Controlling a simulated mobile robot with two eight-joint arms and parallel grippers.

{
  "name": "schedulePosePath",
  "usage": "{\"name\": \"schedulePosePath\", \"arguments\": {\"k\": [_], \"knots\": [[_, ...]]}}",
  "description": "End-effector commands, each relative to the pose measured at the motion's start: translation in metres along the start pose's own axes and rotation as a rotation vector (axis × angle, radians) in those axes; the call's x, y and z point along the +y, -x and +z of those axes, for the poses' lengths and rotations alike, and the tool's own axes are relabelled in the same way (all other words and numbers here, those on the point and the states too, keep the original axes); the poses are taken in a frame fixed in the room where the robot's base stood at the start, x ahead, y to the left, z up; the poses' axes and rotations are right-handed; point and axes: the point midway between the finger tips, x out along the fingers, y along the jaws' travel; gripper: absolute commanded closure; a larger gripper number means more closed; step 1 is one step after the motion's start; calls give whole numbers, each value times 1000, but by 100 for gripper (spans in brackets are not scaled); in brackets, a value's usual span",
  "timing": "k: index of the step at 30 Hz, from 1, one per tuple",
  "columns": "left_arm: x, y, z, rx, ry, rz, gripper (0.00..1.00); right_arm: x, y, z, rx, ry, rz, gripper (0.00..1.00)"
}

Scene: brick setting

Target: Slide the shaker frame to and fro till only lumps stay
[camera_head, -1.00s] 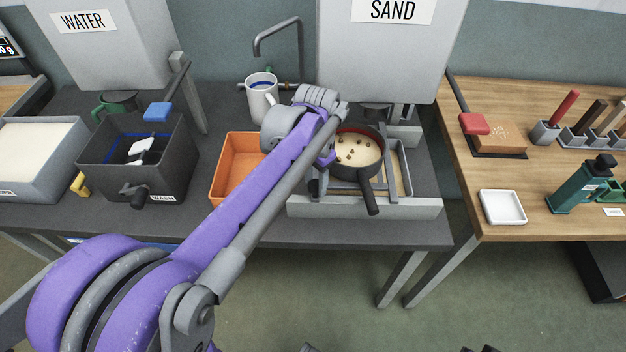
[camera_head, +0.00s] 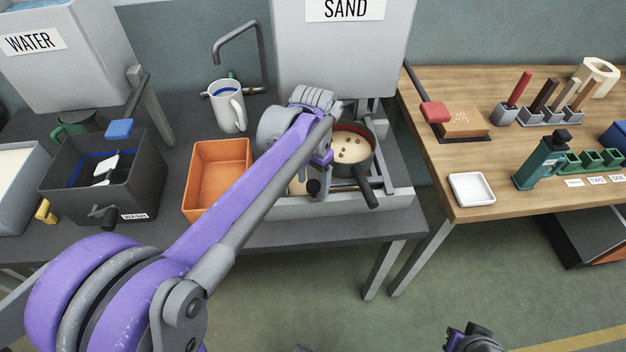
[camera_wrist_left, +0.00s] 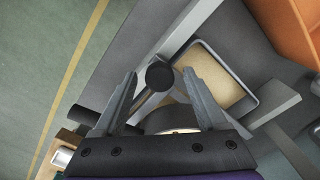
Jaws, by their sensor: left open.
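The shaker frame (camera_head: 376,178) is a set of grey rails carrying a dark round sieve (camera_head: 368,168) with a black handle. Pale sand with several brown lumps shows in the sieve. The frame sits toward the right of its grey base (camera_head: 345,206), under the SAND hopper. A black knob (camera_head: 313,187) stands at its front left. My left gripper (camera_wrist_left: 160,73) is open, its fingertips on either side of the knob in the wrist view; contact cannot be told. The left arm hides part of the frame. Part of my right arm (camera_head: 475,338) shows at the bottom edge.
An orange bin (camera_head: 218,180) and a white mug (camera_head: 228,108) stand left of the base, and a dark wash tub (camera_head: 108,180) farther left. Sand lies in a tray (camera_wrist_left: 215,80) below the frame. A wooden table (camera_head: 460,205) stands right, across a gap.

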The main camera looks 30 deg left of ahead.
Motion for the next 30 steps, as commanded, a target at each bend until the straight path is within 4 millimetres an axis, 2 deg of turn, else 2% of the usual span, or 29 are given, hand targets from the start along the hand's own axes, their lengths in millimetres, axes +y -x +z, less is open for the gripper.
{"name": "schedulePosePath", "arguments": {"k": [4, 7, 15, 21, 25, 30], "knots": [[0, 3, 0, 0, 0, 0, 26, 0, 0, 0, 0, 0, 0, 100], [0, 12, 0, 0, 0, 0, 26, 0, 1, -1, 1, 0, 0, 100], [0, 66, 0, 0, 0, 0, 26, 0, 6, -4, 3, 0, 0, 100], [0, 97, 0, 0, 0, 0, 26, 0, 8, -6, 4, 0, 0, 100], [0, 107, 0, 0, 0, 0, 26, 0, 8, -7, 4, 0, 0, 100], [0, 108, 0, 0, 0, 0, 26, 0, 8, -7, 4, 0, 0, 100]]}}
